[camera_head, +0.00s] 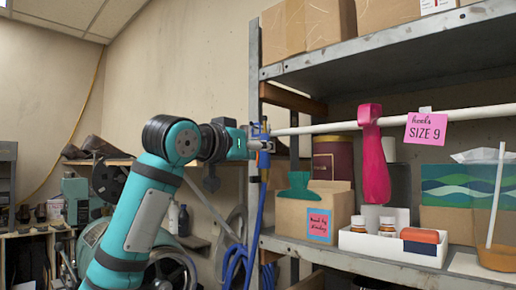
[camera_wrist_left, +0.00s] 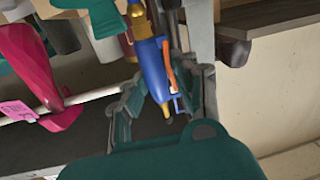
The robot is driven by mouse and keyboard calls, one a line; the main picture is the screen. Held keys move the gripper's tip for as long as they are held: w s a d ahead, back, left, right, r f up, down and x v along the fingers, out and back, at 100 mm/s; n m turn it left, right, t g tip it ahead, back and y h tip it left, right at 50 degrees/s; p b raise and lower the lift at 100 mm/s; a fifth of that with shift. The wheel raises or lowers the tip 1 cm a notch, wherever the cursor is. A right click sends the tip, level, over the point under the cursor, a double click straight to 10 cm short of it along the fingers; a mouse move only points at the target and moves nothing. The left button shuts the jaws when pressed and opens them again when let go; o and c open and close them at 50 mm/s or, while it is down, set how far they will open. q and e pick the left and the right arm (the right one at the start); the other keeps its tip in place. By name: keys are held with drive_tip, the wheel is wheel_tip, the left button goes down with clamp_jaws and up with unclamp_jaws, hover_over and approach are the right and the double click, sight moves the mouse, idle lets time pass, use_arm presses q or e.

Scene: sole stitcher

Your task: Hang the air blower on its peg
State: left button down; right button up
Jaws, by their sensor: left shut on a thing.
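The air blower (camera_wrist_left: 153,72) is blue with an orange trigger and a brass-coloured tip; in the left wrist view it lies between the fingers of my left gripper (camera_wrist_left: 166,88). My left gripper is shut on it. In the head view the left gripper (camera_head: 260,145) holds the blue blower (camera_head: 264,133) at the front of the shelf's upright post, at the height of the white rod. A blue hose (camera_head: 257,215) hangs down below it. I cannot make out the peg, or whether the blower touches the post. My right gripper is not in view.
Cardboard boxes (camera_head: 330,22) stand on the upper shelf. A white tray (camera_head: 385,246) with small bottles and a cardboard box (camera_head: 292,220) stand on the lower shelf.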

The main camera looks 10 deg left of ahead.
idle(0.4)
use_arm(q)
drive_tip(key=c, duration=0.9)
unclamp_jaws()
drive_tip(key=shift+c, duration=0.2)
drive_tip(key=o, duration=0.3)
drive_tip(key=a+b+v, duration=0.1)
drive_tip(key=b+v, duration=0.3)
drive_tip(key=v, duration=0.6)
drive_tip(key=shift+w, duration=0.25)
drive_tip(key=shift+f, duration=0.25)
